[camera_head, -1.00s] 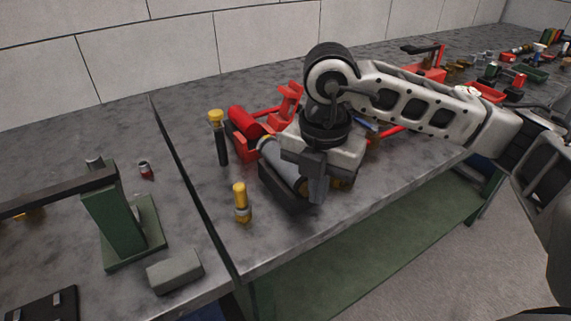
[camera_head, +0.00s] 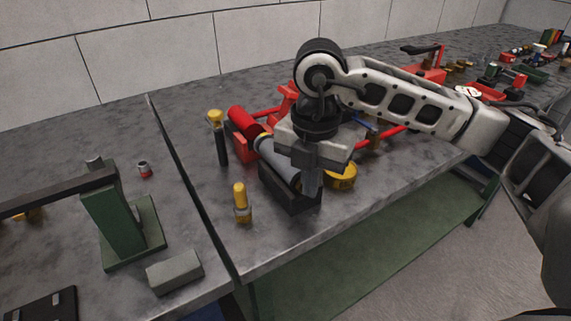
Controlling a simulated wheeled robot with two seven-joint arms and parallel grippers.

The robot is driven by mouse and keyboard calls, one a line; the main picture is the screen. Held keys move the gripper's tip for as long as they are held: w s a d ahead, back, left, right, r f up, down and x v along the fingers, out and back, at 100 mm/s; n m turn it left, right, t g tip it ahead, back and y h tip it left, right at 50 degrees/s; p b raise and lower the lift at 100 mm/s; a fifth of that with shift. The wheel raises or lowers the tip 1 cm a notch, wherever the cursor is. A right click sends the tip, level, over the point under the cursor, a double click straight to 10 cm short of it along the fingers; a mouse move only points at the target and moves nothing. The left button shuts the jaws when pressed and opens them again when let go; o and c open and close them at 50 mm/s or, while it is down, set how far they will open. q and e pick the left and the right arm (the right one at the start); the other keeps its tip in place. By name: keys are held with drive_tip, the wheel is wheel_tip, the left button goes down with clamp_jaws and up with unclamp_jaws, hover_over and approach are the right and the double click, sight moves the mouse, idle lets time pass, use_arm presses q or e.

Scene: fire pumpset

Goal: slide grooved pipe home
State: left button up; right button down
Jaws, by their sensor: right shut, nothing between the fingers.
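A grey pipe (camera_head: 276,157) lies in a dark cradle (camera_head: 287,194) on the bench. Its far end is close to a red cylindrical body (camera_head: 243,122) on a red base. A dark ring sits around where the two come together; I cannot tell how deep the pipe is in. My right gripper (camera_head: 313,193) points down at the near end of the pipe, with its fingers shut and empty. It hides that end of the pipe, and I cannot tell whether it touches it. My left gripper is not in view.
A green stand (camera_head: 120,222) and a grey block (camera_head: 174,271) are at left. Red frames and small parts fill the back right.

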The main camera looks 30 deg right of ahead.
sight(295, 176)
drive_tip(key=shift+w+a, duration=0.1)
drive_tip(key=shift+w, duration=0.9)
idle(0.6)
drive_tip(key=shift+s, duration=0.3)
idle(0.5)
drive_tip(key=shift+a, duration=0.25)
drive_tip(key=shift+a, duration=0.3)
drive_tip(key=shift+w+a, duration=0.1)
drive_tip(key=shift+w, duration=1.3)
idle(0.8)
drive_tip(key=shift+s, duration=0.2)
drive_tip(key=shift+s, duration=0.4)
